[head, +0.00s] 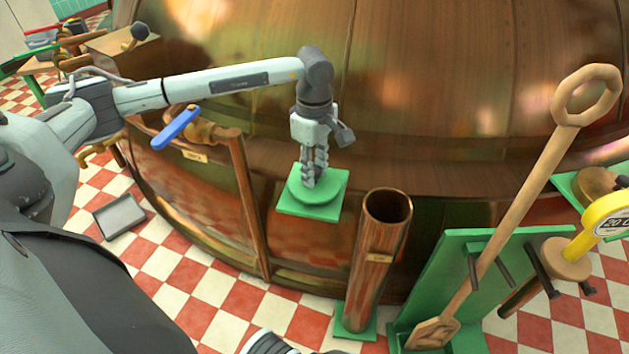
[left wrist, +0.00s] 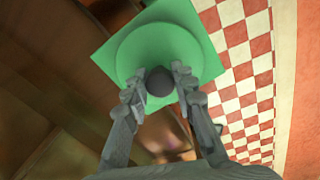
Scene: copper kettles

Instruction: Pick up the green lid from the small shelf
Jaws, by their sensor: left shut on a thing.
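The green lid (head: 309,195) is a round disc lying on the small green square shelf (head: 332,208) at the side of the copper kettle. In the left wrist view the lid (left wrist: 150,45) shows a dark round knob (left wrist: 159,81) on top, and the shelf (left wrist: 213,62) sticks out around it. My left gripper (head: 310,180) points straight down over the lid. In the left wrist view its fingers (left wrist: 160,84) are shut on the knob, one on each side. The lid looks flat on the shelf; I cannot see a gap beneath it. My right gripper is not in view.
The large copper kettle (head: 420,100) stands right behind the shelf. A blue-handled valve (head: 177,128) and a copper pipe (head: 245,200) are to the left. An open copper tube (head: 375,265) and a green rack (head: 440,290) with a wooden paddle (head: 530,185) stand to the right.

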